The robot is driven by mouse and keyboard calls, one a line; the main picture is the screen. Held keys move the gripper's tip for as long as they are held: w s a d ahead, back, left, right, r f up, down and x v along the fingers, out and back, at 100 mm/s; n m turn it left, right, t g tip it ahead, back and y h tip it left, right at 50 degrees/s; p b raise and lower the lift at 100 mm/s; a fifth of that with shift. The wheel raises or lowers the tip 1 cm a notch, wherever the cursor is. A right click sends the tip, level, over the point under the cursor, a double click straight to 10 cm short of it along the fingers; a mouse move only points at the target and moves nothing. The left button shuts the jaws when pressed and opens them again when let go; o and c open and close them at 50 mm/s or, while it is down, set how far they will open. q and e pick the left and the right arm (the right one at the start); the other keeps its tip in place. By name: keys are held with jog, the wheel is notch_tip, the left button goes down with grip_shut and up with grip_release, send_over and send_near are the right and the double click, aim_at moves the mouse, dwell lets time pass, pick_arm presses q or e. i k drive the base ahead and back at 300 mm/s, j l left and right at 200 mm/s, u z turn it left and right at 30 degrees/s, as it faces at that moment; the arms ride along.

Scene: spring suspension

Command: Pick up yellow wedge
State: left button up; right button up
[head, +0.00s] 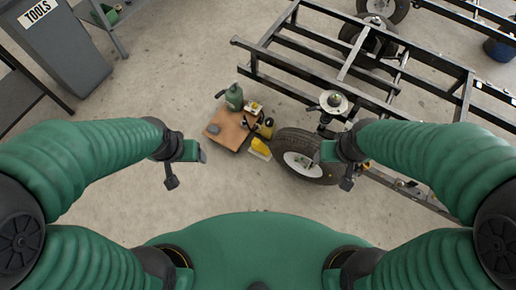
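The yellow wedge (260,148) lies low beside the wooden board, just left of the tyre. It is small in the head view, and its underside is hidden. My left gripper (187,167) is left of the wedge and apart from it, with nothing seen in it. My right gripper (332,167) is to the right, in front of the tyre in the picture, also with nothing seen in it. The fingers of both are too small and dark to tell whether they are open.
A tyre (307,143) on a black metal frame (289,67) stands right of the wedge. A grey tools cabinet (62,52) is upper left. Concrete floor left of the board is clear.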

aim_at(257, 145)
jog(key=i+j, duration=1.2)
jog(key=k+j+u, duration=0.05)
jog(key=j, duration=0.05)
